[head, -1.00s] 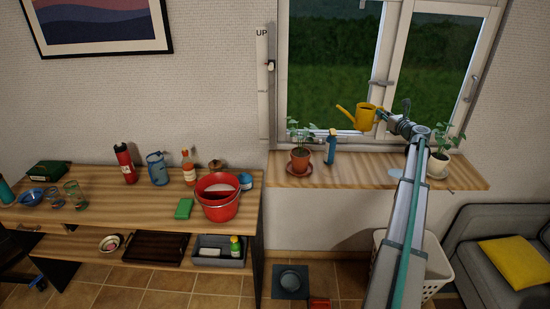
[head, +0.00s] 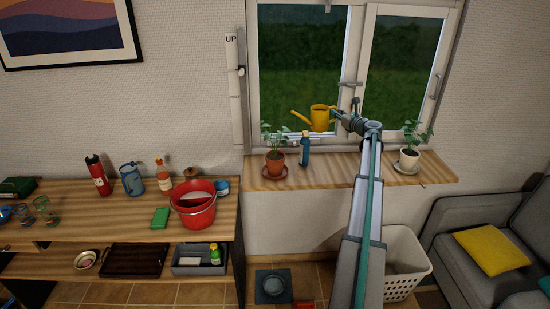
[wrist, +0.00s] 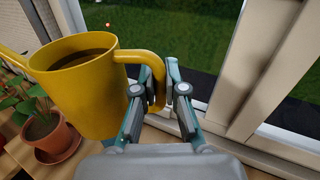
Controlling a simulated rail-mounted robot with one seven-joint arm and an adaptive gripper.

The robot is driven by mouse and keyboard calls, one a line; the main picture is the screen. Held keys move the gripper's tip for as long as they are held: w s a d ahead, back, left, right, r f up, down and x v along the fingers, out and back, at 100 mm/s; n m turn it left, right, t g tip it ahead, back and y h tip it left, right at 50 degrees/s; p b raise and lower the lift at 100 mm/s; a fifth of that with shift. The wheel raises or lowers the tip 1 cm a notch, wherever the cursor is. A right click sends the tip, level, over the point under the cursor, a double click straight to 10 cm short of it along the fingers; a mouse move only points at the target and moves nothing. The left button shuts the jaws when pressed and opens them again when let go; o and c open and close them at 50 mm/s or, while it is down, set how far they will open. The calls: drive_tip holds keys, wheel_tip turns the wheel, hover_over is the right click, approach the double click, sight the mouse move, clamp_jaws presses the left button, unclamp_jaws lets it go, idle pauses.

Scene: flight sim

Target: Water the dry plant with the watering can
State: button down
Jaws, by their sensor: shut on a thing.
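The yellow watering can (head: 321,119) is held in the air above the window sill, its spout pointing left. My gripper (head: 336,115) is shut on the can's handle; the wrist view shows the fingers (wrist: 160,95) around the handle, and dark liquid inside the upright can (wrist: 85,88). A plant in a terracotta pot (head: 275,163) stands on a saucer on the sill, below and left of the can; it also shows in the wrist view (wrist: 48,138). A second plant in a white pot (head: 408,160) stands at the sill's right. I cannot tell which plant is dry.
A blue bottle (head: 305,150) stands on the wooden sill (head: 335,172) beside the terracotta pot. The window frame (head: 352,70) is close behind the can. A desk at the left holds a red bucket (head: 194,210) and several bottles. A white basket (head: 408,262) is below the sill.

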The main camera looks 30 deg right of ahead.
drive_tip(key=shift+w+a+r+n, duration=0.15)
drive_tip(key=shift+a+r+n, duration=0.25)
drive_tip(key=shift+a+n, duration=0.2)
drive_tip(key=shift+w+a+r+n+g+b, duration=0.2)
drive_tip(key=shift+a+r+n, duration=0.4)
drive_tip(key=shift+r, duration=0.05)
drive_tip(key=shift+w+a+r+n+g+b, duration=0.15)
drive_tip(key=shift+a+r+n+g, duration=0.05)
drive_tip(key=shift+a+r+n, duration=0.45)
idle(2.6)
drive_tip(key=shift+d, duration=0.1)
drive_tip(key=d+f+m, duration=0.1)
drive_tip(key=d+m, duration=0.1)
drive_tip(key=s+d+f+m+p, duration=0.1)
drive_tip(key=f+m, duration=0.1)
drive_tip(key=shift+d+f+t, duration=0.25)
drive_tip(key=shift+d+t, duration=0.15)
drive_tip(key=shift+s+d+r+m+p, duration=0.1)
drive_tip(key=shift+r+m+p, duration=0.15)
drive_tip(key=shift+r+p, duration=1)
drive_tip(key=shift+r, duration=0.7)
